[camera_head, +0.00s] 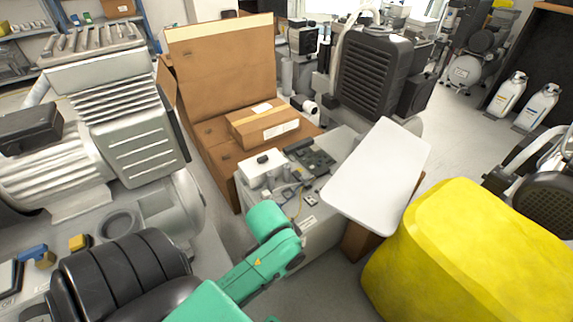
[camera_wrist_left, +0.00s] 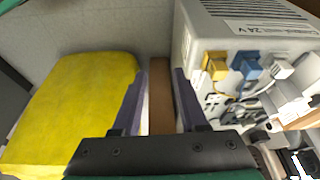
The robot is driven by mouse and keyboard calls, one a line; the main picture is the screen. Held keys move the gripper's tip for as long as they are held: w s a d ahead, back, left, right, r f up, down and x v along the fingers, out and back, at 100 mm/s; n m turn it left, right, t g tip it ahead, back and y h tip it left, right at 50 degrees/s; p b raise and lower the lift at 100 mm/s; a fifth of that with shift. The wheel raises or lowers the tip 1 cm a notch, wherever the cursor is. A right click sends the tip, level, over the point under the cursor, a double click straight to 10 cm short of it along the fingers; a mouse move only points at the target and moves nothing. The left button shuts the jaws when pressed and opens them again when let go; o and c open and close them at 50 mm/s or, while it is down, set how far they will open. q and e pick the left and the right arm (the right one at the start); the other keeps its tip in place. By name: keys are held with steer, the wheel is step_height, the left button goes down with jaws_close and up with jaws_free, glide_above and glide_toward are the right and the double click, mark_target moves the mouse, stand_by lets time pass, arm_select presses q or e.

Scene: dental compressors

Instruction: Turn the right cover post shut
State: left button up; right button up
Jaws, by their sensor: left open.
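An open grey unit (camera_head: 325,225) stands in the middle of the head view, with a white block (camera_head: 262,168), a dark circuit board (camera_head: 312,157) and loose wires at its top. A flat white panel (camera_head: 378,175) stands tilted at its right. I cannot clearly make out the right cover post. My left gripper (camera_wrist_left: 157,82) is open, and a brown strip (camera_wrist_left: 160,95) shows between its fingers; whether they touch it cannot be told. A pale housing marked 24 V (camera_wrist_left: 245,35) with yellow, blue (camera_wrist_left: 246,65) and white connectors is to its right. My right gripper is out of view.
A large yellow block (camera_head: 470,255) fills the lower right and also shows left of the fingers in the wrist view (camera_wrist_left: 75,110). An open cardboard box (camera_head: 222,75) stands behind the unit. Large compressors stand at left (camera_head: 130,120) and behind (camera_head: 372,75).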

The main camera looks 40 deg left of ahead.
arm_select(q)
steer(key=w, duration=0.7)
steer(key=n+y, duration=0.2)
steer(key=n, duration=0.4)
glide_toward(286, 167)
steer(key=b+x, duration=0.7)
steer(key=x, duration=0.4)
steer(key=shift+f, duration=0.25)
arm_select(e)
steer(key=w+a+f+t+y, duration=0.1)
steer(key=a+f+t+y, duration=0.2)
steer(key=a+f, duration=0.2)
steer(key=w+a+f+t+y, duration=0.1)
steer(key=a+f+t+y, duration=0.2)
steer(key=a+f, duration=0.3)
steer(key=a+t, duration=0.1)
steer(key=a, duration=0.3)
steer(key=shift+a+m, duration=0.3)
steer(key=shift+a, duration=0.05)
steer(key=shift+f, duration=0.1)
arm_select(q)
jaws_close()
